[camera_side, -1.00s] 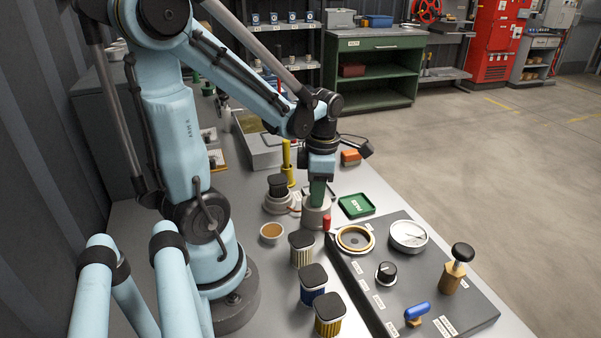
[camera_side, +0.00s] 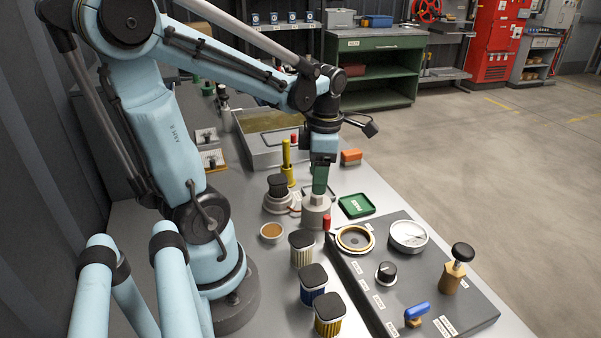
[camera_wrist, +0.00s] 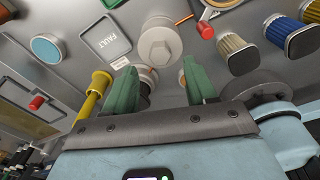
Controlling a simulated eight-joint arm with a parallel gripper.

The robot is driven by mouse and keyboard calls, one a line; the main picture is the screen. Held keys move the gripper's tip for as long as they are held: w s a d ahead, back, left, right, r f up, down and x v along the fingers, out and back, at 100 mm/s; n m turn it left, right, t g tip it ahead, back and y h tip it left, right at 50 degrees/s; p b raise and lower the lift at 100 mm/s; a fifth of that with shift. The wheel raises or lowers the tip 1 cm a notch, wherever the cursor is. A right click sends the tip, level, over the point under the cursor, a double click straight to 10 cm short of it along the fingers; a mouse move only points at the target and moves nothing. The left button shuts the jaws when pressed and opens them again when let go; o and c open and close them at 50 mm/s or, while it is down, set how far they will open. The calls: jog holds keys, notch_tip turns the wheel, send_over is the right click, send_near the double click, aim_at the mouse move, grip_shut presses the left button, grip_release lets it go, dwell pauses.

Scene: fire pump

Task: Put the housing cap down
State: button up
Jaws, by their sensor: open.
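The housing cap (camera_side: 316,213) is a pale grey cylinder with a narrower top. It stands upright on the grey bench, left of the black panel. In the wrist view the cap (camera_wrist: 160,42) shows from above, just beyond the fingertips. My gripper (camera_side: 319,191) has green fingers and is just above the cap in the side view. In the wrist view my gripper (camera_wrist: 160,67) is open, with a clear gap between its fingers and nothing held in it.
A green tray (camera_side: 356,206) and a small red cylinder (camera_side: 327,223) are close to the cap. A yellow post (camera_side: 287,163) and a black-topped grey fitting (camera_side: 278,192) stand left. Several filters (camera_side: 302,247) stand in front. The black panel (camera_side: 455,290) carries a gauge and valves.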

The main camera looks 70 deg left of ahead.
notch_tip(320, 180, up, 8)
jog(key=f, duration=0.1)
jog(key=w+d+f+m+t, duration=0.1)
jog(key=d+m, duration=0.3)
jog(key=m, duration=0.6)
jog(key=w+d+f+m+t, duration=0.1)
jog(key=d+m+t, duration=0.3)
jog(key=m, duration=0.7)
jog(key=w+d+f+m+t, duration=0.1)
jog(key=d+m, duration=0.3)
jog(key=m, duration=0.7)
jog(key=shift+w+d+f+t, duration=0.2)
jog(key=shift+w+d+t, duration=0.15)
jog(key=shift+w+t, duration=0.45)
